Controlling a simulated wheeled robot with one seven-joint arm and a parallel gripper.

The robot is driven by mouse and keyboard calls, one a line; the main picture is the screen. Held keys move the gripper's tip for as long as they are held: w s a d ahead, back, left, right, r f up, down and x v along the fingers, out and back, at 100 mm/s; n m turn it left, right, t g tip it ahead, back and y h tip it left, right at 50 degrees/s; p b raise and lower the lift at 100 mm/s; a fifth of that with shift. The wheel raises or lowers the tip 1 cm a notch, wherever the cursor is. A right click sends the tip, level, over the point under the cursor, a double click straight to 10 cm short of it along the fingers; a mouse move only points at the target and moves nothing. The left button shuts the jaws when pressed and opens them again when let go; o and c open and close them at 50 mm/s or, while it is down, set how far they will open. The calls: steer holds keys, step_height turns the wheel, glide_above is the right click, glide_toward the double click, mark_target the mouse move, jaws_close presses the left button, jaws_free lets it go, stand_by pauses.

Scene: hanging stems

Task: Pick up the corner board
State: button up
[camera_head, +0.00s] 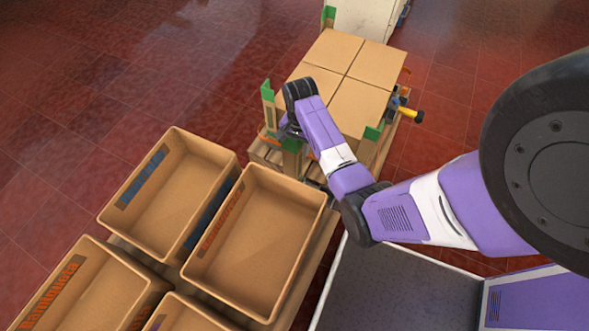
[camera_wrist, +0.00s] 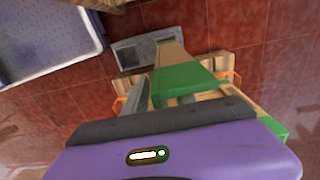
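Tan corner boards with green ends stand at the corners of a stack of cardboard boxes (camera_head: 345,85). One corner board (camera_head: 292,152) is at the near-left corner, right beside my gripper (camera_head: 288,130), which points down there. In the wrist view this corner board (camera_wrist: 180,78) runs through the middle with its green end close to the camera. A grey finger (camera_wrist: 135,96) shows at its left. The other finger is not clearly visible, and I cannot tell whether the fingers touch the board. Other corner boards stand at the left corner (camera_head: 267,91) and right corner (camera_head: 372,134).
Several open tan crates (camera_head: 255,240) stand on a pallet at the front left, near the box stack. Orange pieces (camera_wrist: 233,77) show by the pallet in the wrist view. A yellow-ended tool (camera_head: 411,114) sits at the stack's right side. Red tiled floor is clear at upper left.

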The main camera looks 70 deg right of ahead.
jaws_close()
steer(key=shift+r, duration=0.15)
